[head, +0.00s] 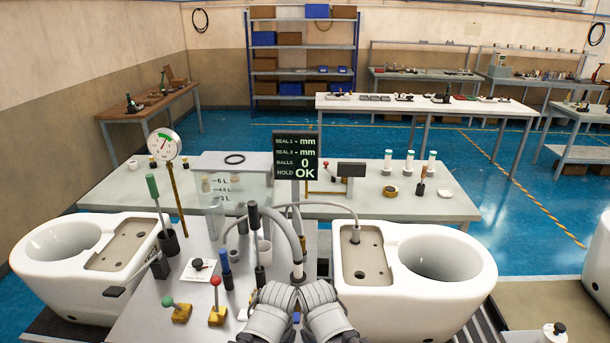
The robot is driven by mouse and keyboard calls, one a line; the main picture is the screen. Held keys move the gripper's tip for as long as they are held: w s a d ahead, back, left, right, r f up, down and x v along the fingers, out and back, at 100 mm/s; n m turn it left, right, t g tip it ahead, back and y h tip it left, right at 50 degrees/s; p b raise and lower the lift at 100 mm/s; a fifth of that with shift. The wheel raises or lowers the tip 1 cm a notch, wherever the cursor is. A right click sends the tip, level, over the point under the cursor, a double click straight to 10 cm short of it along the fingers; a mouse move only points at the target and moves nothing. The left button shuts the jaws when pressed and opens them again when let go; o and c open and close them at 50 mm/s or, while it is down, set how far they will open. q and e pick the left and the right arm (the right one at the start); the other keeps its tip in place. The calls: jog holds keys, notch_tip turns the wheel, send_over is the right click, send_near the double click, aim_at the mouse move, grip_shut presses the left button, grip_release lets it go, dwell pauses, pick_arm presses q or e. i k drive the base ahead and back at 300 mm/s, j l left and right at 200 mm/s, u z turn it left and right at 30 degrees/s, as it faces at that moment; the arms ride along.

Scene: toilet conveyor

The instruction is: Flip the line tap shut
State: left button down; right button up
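Two small yellow taps stand at the front of the grey bench. One tap (180,312) has a lever with a green knob, leaning left. The other tap (217,315) has an upright lever with a red knob. No label shows which one is the line tap. My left gripper (272,304) and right gripper (322,304) are side by side at the bottom middle, to the right of both taps and apart from them. Their fingers cannot be made out, so whether they are open or shut is unclear. Nothing visible is held.
White toilets stand left (70,262) and right (410,310) of the bench. A pressure gauge (164,145), a clear tank (220,207), tall levers and hoses rise behind the taps. A display (297,155) reads balls 0, hold OK. A white card (198,270) lies behind the taps.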

aim_at(166, 302)
jog(key=k+j+u, duration=0.1)
jog(key=u, duration=0.95)
